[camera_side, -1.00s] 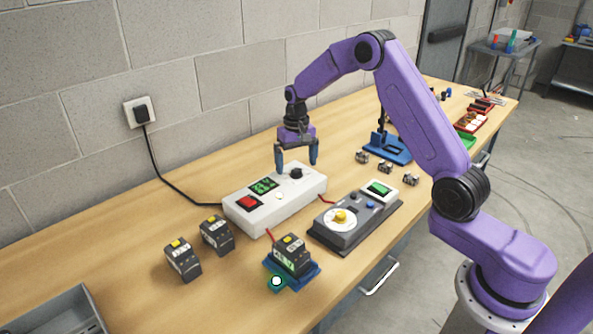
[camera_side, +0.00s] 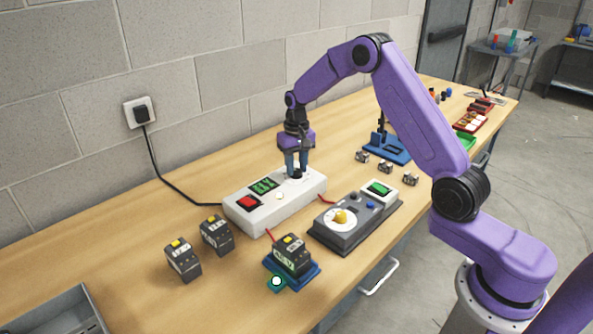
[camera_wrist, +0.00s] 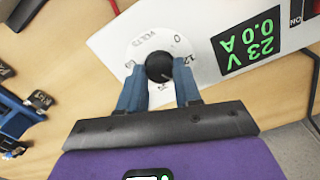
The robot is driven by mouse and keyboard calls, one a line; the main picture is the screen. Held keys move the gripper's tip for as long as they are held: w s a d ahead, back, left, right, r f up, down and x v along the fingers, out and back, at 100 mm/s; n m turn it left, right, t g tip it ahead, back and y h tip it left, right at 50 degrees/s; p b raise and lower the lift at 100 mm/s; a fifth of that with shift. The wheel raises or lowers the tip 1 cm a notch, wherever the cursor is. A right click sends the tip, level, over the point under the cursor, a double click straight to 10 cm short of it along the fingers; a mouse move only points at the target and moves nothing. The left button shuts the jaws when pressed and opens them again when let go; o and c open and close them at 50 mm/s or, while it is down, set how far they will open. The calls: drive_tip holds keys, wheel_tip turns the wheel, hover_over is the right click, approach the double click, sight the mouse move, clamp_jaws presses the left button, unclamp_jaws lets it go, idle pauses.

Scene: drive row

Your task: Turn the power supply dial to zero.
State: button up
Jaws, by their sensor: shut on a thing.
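The power supply (camera_side: 262,206) is a long white box on the bench, with a red switch (camera_side: 248,202) and a green display (camera_side: 264,185). In the wrist view the display (camera_wrist: 246,42) reads 23 V and 0.0 A. Its black dial (camera_wrist: 158,67) sits on a white round scale (camera_wrist: 146,46) marked VOLTS, with a 0 at the upper right in that view. My gripper (camera_side: 297,171) points down over the right end of the box. In the wrist view its blue fingers (camera_wrist: 159,78) are shut on the dial, one on each side. The fingers hide part of the scale.
A grey unit with a yellow knob (camera_side: 341,217) stands in front of the supply. A dark module (camera_side: 293,255) sits on a blue base, and two similar modules (camera_side: 183,259) stand to its left. A black cord (camera_side: 170,180) runs to the wall socket.

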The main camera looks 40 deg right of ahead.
sight(296, 170)
drive_tip(key=n, duration=0.3)
drive_tip(key=shift+n, duration=0.4)
drive_tip(key=n, duration=0.4)
drive_tip(key=shift+n, duration=0.3)
drive_tip(key=n, duration=0.4)
drive_tip(key=shift+n, duration=0.3)
drive_tip(key=n, duration=0.4)
drive_tip(key=shift+n, duration=0.3)
drive_tip(key=o, duration=1.6)
drive_tip(key=shift+r, duration=0.1)
drive_tip(key=shift+r, duration=3.45)
drive_tip(key=shift+a, duration=0.1)
